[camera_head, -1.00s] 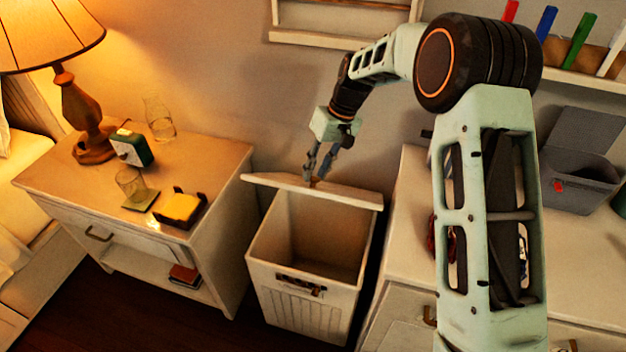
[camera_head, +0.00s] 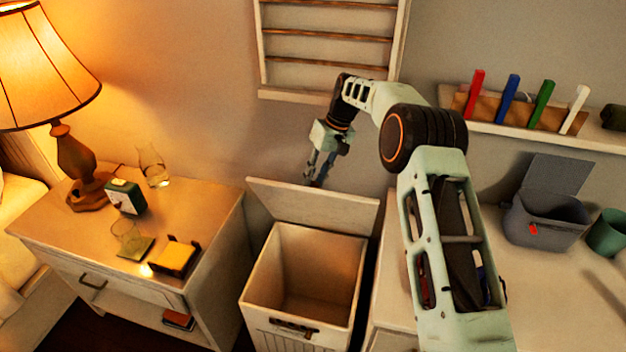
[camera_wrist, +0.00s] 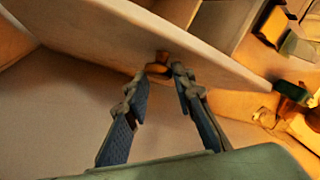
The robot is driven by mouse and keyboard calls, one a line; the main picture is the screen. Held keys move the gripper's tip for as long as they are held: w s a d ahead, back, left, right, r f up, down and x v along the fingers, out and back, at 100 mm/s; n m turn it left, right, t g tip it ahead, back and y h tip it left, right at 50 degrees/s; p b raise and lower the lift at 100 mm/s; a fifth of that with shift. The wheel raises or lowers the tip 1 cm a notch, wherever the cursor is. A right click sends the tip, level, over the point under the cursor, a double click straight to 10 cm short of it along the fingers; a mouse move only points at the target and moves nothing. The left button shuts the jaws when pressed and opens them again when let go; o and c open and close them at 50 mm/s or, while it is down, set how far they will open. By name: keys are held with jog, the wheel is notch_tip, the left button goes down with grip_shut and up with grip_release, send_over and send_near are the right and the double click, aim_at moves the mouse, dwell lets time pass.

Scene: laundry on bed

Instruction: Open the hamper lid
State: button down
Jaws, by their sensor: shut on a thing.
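The white hamper (camera_head: 252,297) stands between the nightstand and the dresser, and its inside looks empty. Its lid (camera_head: 310,206) is raised at the back, tilted up steeply, with the opening uncovered. My gripper (camera_head: 318,182) is at the lid's upper edge. In the wrist view, my gripper (camera_wrist: 166,72) has its fingertips closed around a small brown knob or tab (camera_wrist: 158,67) at the edge of the lid (camera_wrist: 110,40). The exact shape of the tab is partly hidden by the fingertips.
At left, the nightstand (camera_head: 205,225) holds a lamp (camera_head: 75,160), a clock (camera_head: 125,197), glasses and a yellow notepad (camera_head: 175,257). At right, the dresser (camera_head: 560,290) bears a grey open box (camera_head: 545,220) and a green cup (camera_head: 607,233). A wall rack (camera_head: 328,97) hangs above the lid.

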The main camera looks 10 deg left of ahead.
jog(key=shift+w+d+f, duration=0.3)
jog(key=shift+d+f, duration=0.2)
jog(key=shift+d, duration=0.15)
jog(key=c, duration=2)
grip_release()
jog(key=o, duration=0.4)
jog(key=shift+w+f, duration=0.1)
jog(key=shift+w, duration=0.05)
jog(key=shift+a, duration=0.1)
jog(key=shift+a+r, duration=0.25)
